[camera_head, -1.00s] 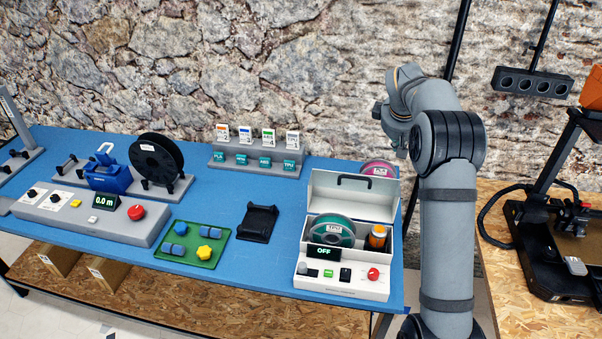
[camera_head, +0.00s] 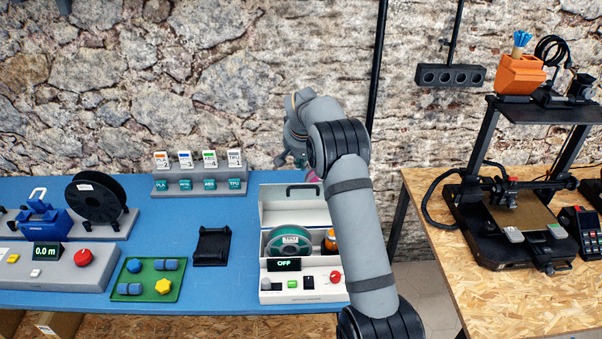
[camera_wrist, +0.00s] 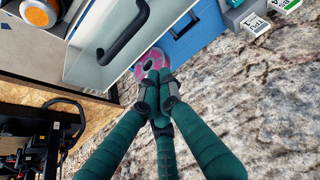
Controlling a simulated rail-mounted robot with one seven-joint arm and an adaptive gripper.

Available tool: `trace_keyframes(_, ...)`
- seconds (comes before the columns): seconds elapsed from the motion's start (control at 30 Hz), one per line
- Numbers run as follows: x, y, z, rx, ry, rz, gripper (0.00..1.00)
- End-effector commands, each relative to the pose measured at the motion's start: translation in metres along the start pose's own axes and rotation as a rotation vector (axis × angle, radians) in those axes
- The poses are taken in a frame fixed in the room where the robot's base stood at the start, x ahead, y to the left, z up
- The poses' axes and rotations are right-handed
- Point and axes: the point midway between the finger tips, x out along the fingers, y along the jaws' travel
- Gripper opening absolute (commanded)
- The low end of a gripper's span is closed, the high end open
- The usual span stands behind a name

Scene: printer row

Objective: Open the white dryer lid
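The white dryer (camera_head: 265,270) stands on the blue table with its lid (camera_head: 285,212) raised upright at the back, so the inside shows. A black handle (camera_head: 302,189) sits near the lid's top edge. In the wrist view the lid (camera_wrist: 85,62) and its black handle (camera_wrist: 124,36) are at the upper left. My gripper (camera_wrist: 158,82) points past the lid's edge with its fingertips together and nothing seen between them. It appears apart from the lid. In the head view my arm hides most of the gripper and part of the dryer's right side.
Inside the dryer are a teal spool (camera_head: 289,239) and an orange-labelled jar (camera_head: 330,240). A pink spool (camera_wrist: 150,64) lies behind the lid, close to my fingertips. A black holder (camera_head: 211,246) and a green tray (camera_head: 150,291) stand left. The stone wall is close behind.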

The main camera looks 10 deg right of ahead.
Motion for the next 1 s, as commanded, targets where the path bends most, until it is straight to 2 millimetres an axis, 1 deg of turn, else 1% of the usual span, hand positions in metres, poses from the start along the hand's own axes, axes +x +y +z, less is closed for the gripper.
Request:
trace_keyframes(0.1, 0.024, -0.002, 0.000, -0.003, -0.004, -0.001, 0.00)
trace_keyframes(0.17, 0.019, -0.002, 0.006, -0.003, 0.000, -0.002, 0.00)
trace_keyframes(0.3, 0.015, -0.002, 0.020, -0.004, 0.000, -0.002, 0.00)
trace_keyframes(0.5, 0.010, -0.002, 0.032, -0.004, 0.001, -0.001, 0.00)
trace_keyframes(0.63, 0.009, -0.002, 0.037, -0.003, 0.000, -0.001, 0.00)
trace_keyframes(1.0, 0.009, -0.001, 0.037, -0.003, 0.001, -0.001, 0.00)
